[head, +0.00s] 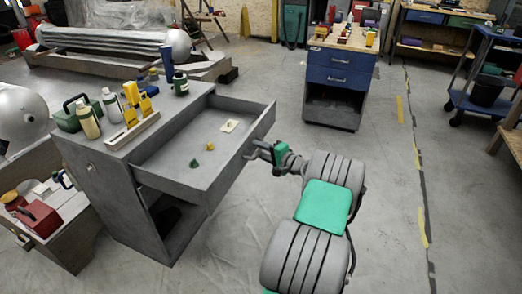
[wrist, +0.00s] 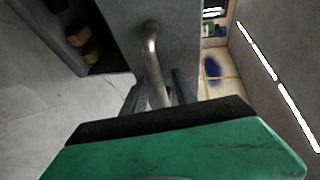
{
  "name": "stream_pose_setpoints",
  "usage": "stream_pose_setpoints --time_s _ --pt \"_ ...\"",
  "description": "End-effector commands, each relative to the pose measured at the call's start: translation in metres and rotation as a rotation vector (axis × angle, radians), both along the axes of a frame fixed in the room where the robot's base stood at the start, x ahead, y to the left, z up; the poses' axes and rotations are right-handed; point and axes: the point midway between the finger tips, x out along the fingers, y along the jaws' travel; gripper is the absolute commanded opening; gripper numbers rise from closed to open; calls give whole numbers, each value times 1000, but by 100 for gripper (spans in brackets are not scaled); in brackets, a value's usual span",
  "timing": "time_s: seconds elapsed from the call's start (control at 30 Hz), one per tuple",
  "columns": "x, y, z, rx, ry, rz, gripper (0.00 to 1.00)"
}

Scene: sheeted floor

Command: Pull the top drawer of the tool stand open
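The grey tool stand (head: 110,190) is at the left in the head view. Its top drawer (head: 165,183) is pulled far out, and its inside shows. In it lie a small green piece (head: 194,164), a small yellow piece (head: 210,146) and a pale flat piece (head: 229,126). My gripper (head: 255,150) is at the drawer's front panel. In the wrist view the metal bar handle (wrist: 152,55) runs down between my gripper's fingers (wrist: 160,95), which look closed around it. The exact contact is partly hidden by the green gripper housing.
Bottles (head: 88,120) and a yellow-tool rack (head: 132,130) stand on the stand's top. A blue-drawer cabinet (head: 340,75) stands behind, to the right. A red box (head: 40,219) sits on a low bench at the left. The floor right of my arm is clear.

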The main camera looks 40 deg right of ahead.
Motion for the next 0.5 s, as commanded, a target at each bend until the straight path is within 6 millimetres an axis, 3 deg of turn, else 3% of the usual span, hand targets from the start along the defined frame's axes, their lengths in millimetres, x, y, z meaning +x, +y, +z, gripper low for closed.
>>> stream_pose_setpoints --time_s 0.27,0.5 --pt "-6 -1 1 3 1 -3 34" --pt "-51 -3 12 3 1 -6 34"
